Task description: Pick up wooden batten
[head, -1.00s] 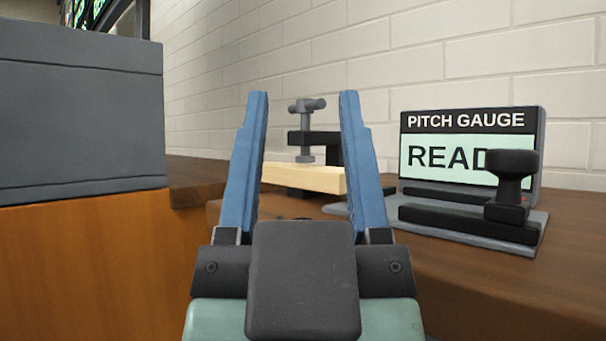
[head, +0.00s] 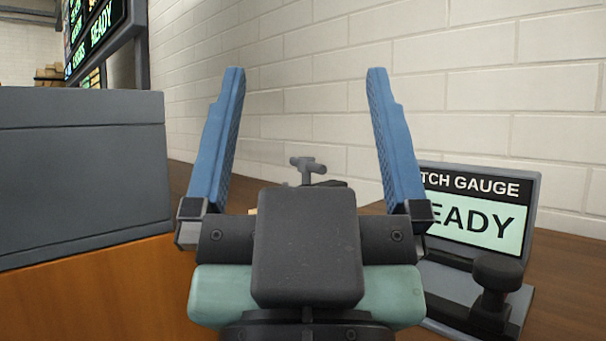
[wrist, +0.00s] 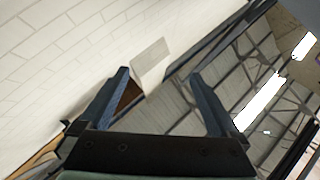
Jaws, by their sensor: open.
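My gripper (head: 305,72) is open with nothing between its blue fingers, which are spread wide and point up and away in the head view. It also shows open in the wrist view (wrist: 160,73). The pale wooden batten is almost wholly hidden behind my gripper's body; only a thin pale sliver (head: 252,211) shows beside it. The grey T-handled screw (head: 308,168) of the clamp rises just behind my gripper. The batten is not seen in the wrist view, which looks toward the wall and ceiling.
A pitch gauge (head: 480,216) with a lit screen and a black knob stands at right, close to my gripper's right side. A grey box-like block (head: 80,170) stands at left above an orange wooden front. A white brick wall (head: 420,110) closes the back.

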